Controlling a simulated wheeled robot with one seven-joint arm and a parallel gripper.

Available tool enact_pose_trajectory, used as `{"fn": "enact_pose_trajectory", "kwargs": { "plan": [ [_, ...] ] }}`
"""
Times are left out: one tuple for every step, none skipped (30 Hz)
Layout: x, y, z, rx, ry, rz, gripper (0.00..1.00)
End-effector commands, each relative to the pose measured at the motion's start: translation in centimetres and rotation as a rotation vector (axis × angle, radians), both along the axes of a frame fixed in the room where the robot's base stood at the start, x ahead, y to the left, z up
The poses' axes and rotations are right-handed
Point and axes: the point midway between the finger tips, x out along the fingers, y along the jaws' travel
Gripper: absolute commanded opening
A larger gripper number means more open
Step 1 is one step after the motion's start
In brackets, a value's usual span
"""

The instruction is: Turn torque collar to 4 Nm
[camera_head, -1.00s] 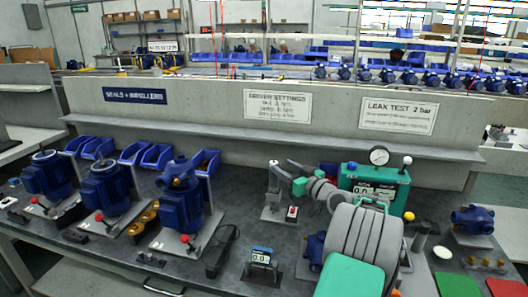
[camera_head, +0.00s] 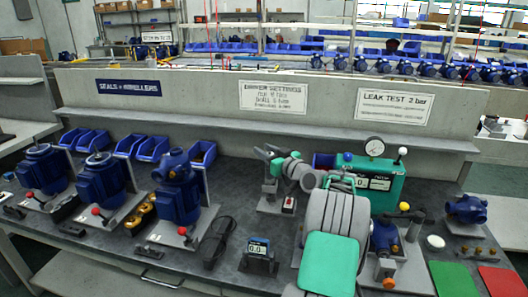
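A small grey and green tool stand (camera_head: 270,197) stands mid-bench below the driver settings sign. An upright grey piece (camera_head: 269,180) rises from it, probably the driver; I cannot make out a collar or its scale. My gripper (camera_head: 268,154) is at the top of this stand, beside or around the upright piece. Its fingers are small and overlap the stand, so I cannot tell whether they touch or grip anything. My arm, grey with green parts, reaches in from the lower right. A small display (camera_head: 258,249) in front seems to read 0.0.
Blue pumps on plates, such as this one (camera_head: 177,190), stand on the left. A green leak tester (camera_head: 384,183) with a gauge stands behind my arm. Another pump (camera_head: 384,236) is right of my arm. A black holder (camera_head: 218,240) lies left of the display. Green (camera_head: 455,279) and red (camera_head: 502,281) mats lie at right.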

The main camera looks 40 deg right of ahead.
Motion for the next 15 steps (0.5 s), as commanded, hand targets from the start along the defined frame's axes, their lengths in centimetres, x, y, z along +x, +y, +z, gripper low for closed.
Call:
{"fn": "enact_pose_trajectory", "kwargs": {
  "plan": [
    [0.0,0.02,0.0,0.0,0.0,0.0,0.29],
    [0.0,0.02,0.0,0.0,0.0,0.0,0.27],
    [0.0,0.02,0.0,0.0,0.0,0.0,0.24],
    [0.0,0.02,0.0,0.0,0.0,0.0,0.21],
    [0.0,0.03,0.0,0.0,0.0,0.0,0.19],
    [0.0,0.03,-0.01,0.0,0.0,0.001,0.15],
    [0.0,0.03,-0.01,0.0,0.0,0.001,0.13],
    [0.0,0.03,-0.01,0.0,0.0,0.001,0.1],
    [0.0,0.04,0.0,0.0,0.0,0.001,0.07],
    [0.0,0.04,-0.01,0.0,0.0,0.001,0.05],
    [0.01,0.05,-0.01,0.0,0.0,0.001,0.02],
    [0.01,0.05,-0.01,0.0,0.0,0.001,0.0],
    [0.01,0.05,-0.01,0.0,0.0,0.001,0.0],
    [0.01,0.05,-0.01,0.0,0.0,0.001,0.0],
    [0.01,0.06,-0.02,0.0,0.001,0.001,0.0]
  ]
}}
